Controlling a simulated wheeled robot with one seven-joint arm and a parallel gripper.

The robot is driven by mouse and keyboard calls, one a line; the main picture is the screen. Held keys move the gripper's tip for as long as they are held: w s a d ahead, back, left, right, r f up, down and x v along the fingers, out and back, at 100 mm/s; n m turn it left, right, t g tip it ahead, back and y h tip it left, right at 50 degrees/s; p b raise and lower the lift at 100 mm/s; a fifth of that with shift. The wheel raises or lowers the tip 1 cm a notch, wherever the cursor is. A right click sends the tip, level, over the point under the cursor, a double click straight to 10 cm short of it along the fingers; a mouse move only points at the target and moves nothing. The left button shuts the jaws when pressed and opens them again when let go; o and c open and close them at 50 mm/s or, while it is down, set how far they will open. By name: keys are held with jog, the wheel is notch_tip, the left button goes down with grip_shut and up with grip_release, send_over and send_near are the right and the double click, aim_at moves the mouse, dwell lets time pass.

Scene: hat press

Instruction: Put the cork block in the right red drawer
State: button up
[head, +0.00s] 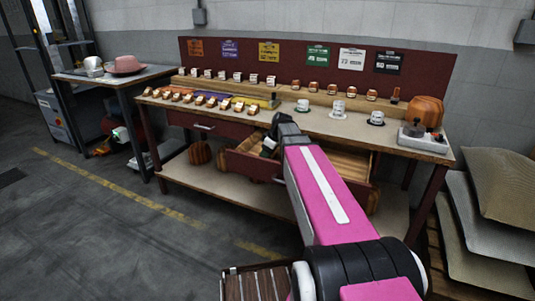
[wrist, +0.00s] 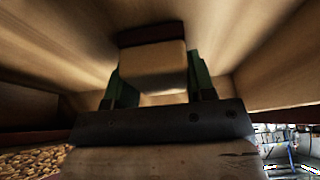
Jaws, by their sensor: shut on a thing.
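The right red drawer (head: 252,167) is pulled out from the bench in the head view, with a bare wood inside. My gripper (wrist: 156,78) reaches into the space of this drawer. In the wrist view its green fingers stand on either side of a pale tan block, the cork block (wrist: 152,62), and are shut on it. A darker band shows beyond the block's upper edge. Wooden walls (wrist: 282,52) surround the block and fingers. I cannot tell whether the block touches the drawer floor.
The left red drawer (head: 208,125) is shut. A side table (head: 115,75) with a pink hat stands at left. Sacks (head: 490,215) are stacked at right.

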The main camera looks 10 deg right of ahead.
jog(key=shift+f, duration=0.15)
jog(key=o, duration=0.9)
jog(key=v, duration=1.2)
